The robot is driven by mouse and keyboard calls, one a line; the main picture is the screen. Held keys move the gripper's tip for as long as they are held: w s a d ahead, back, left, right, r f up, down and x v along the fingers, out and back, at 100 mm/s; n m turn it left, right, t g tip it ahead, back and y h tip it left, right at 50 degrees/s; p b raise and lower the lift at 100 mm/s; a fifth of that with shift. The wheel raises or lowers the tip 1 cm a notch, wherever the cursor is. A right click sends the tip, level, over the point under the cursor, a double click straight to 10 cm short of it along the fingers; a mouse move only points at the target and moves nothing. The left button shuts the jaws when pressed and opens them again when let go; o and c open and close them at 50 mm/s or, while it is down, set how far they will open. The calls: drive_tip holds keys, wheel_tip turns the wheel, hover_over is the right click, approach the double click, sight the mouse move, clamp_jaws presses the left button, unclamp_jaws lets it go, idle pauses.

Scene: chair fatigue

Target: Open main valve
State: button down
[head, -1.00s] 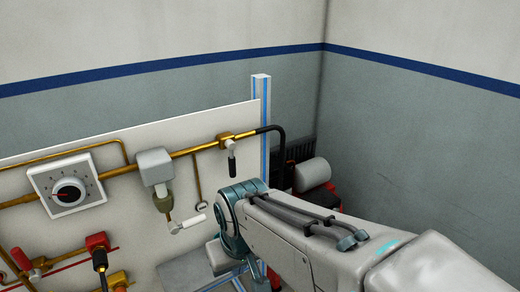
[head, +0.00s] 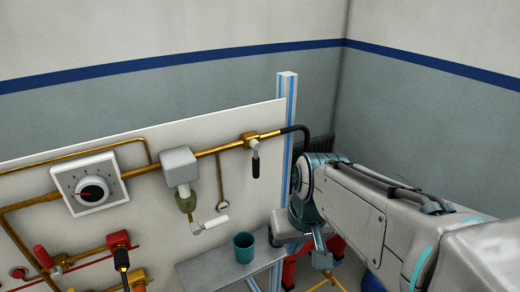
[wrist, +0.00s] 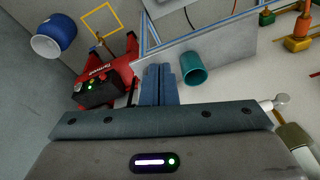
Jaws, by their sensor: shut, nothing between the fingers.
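A white panel (head: 100,164) carries brass pipes and several valves. A brass valve with a black lever (head: 255,165) sits on the upper pipe, its lever hanging down. Red-handled valves (head: 43,256) are at the lower left. The frames do not show which is the main valve. My gripper (head: 321,258) is right of the panel, apart from all valves. In the wrist view its fingers (wrist: 160,83) are together and empty.
A teal cup (head: 244,247) stands on a grey surface (head: 205,270) below the panel. A blue-striped post (head: 286,130) edges the panel. In the wrist view, a red machine with a black box (wrist: 100,91) and a blue bucket (wrist: 54,38) are on the floor.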

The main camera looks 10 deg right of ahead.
sight(256, 162)
drive_tip(key=w+d+r+n+y+p, duration=0.1)
drive_tip(key=w+d+r+y, duration=0.1)
drive_tip(key=w+d+r, duration=0.2)
drive_tip(key=w+d+r+n+t+y+p, duration=0.1)
drive_tip(key=w+d+r, duration=0.4)
drive_tip(key=w+r, duration=0.6)
drive_tip(key=r+y+p, duration=0.1)
drive_tip(key=y, duration=0.1)
drive_tip(key=shift+w+n+y, duration=0.25)
drive_tip(key=shift+n+y, duration=0.05)
drive_tip(key=shift+n, duration=0.1)
drive_tip(key=shift+a, duration=0.1)
drive_tip(key=w+a+f+p, duration=0.2)
drive_tip(key=a+f+p, duration=0.1)
drive_tip(key=a+f, duration=0.5)
drive_tip(key=shift+w+a, duration=0.35)
drive_tip(key=shift+a, duration=0.15)
drive_tip(key=shift+a, duration=0.1)
